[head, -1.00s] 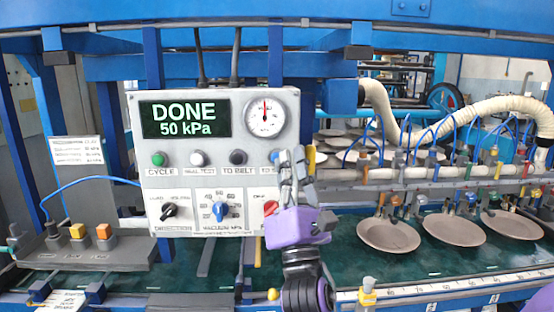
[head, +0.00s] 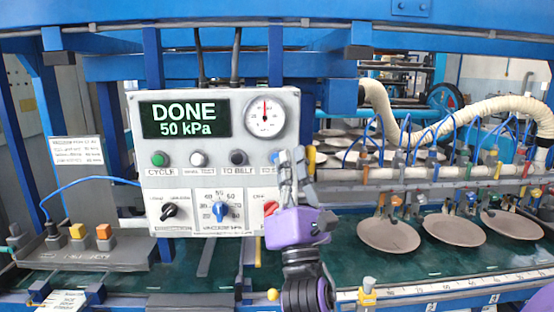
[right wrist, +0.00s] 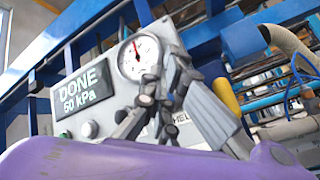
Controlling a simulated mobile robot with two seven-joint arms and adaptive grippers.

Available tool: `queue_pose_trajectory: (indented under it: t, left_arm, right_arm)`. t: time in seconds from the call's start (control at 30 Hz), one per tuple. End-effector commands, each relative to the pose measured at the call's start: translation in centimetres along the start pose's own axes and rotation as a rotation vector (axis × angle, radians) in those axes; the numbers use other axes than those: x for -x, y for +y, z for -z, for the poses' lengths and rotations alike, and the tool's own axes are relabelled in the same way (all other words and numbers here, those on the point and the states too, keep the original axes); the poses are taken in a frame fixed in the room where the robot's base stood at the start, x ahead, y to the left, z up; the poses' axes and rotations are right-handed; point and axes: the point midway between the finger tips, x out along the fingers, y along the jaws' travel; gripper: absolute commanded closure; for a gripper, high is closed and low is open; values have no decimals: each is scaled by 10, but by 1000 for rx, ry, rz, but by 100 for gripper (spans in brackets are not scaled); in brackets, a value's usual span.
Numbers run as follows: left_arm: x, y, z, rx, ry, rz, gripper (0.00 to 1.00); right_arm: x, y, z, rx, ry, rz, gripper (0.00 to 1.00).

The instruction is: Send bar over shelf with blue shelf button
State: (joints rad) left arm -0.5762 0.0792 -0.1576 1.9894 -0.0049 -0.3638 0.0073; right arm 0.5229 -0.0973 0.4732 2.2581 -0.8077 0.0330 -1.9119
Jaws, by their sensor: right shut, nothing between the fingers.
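The grey control panel (head: 180,188) stands at centre left, its display (head: 185,117) reading "DONE 50 kPa". My right gripper is shut and empty, fingers pointing up in front of the panel's right edge. In the right wrist view its fingers (right wrist: 158,98) cover the button, and part of a label shows beside them. I cannot tell whether they touch it. The white bar (head: 400,174) with suction fittings is at right, over the belt. My left gripper is out of view.
Several brown plates (head: 389,235) lie in a row on the green belt below the bar. More plates (head: 345,155) are behind on the shelf. The panel also has a green button (head: 158,159), a white button (head: 198,159), a dark button (head: 238,158) and knobs (head: 220,211).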

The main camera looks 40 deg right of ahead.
Motion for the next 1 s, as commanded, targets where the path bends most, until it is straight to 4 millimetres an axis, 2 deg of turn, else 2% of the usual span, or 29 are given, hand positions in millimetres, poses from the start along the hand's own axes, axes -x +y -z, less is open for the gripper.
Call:
queue_pose_trajectory:
  t: [1.0]
  left_arm:
    - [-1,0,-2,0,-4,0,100]
  right_arm:
    - [-8,-6,6,0,0,0,100]
